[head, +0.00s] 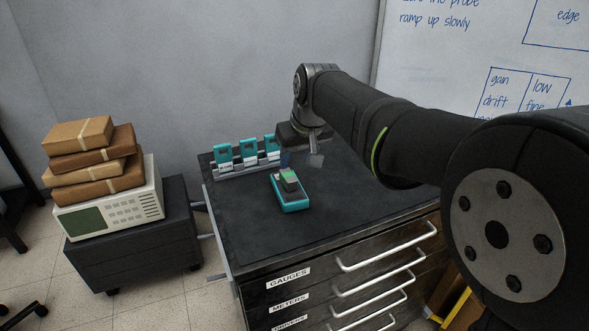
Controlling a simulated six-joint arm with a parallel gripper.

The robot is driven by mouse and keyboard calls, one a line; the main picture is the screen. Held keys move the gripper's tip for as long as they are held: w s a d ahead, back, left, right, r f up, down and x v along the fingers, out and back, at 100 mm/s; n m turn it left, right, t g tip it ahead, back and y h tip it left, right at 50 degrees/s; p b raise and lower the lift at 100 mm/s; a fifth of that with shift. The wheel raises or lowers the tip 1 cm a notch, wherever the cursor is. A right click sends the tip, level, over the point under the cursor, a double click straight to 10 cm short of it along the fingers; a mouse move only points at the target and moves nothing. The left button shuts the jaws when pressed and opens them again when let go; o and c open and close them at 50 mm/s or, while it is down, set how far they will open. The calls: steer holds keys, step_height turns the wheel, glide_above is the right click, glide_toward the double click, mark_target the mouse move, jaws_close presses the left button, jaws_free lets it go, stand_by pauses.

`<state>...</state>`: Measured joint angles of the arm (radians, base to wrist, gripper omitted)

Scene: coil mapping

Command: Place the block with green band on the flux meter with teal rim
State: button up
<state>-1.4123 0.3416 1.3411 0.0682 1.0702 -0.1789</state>
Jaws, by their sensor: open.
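A flux meter with a teal rim (293,205) lies on the dark cabinet top. A small grey block with a green band (289,179) appears to rest on the meter's face, toward its far end. My gripper (301,160) is open, with its fingers apart, just above and slightly behind the block. The block looks clear of the fingers, but the exact gap between them is hard to judge from this view.
Several teal meters (248,151) stand upright in a rack along the cabinet's back left edge. The black top (340,210) is bare at the front and right. A low cabinet at left carries a cream instrument (112,211) and stacked brown parcels (90,160).

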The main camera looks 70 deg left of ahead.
mark_target(292, 180)
steer(key=v, duration=0.2)
steer(key=shift+d+r, duration=0.15)
steer(key=shift+r, duration=0.25)
steer(key=x, duration=1.2)
steer(key=shift+r, duration=1.7)
steer(key=shift+f, duration=0.1)
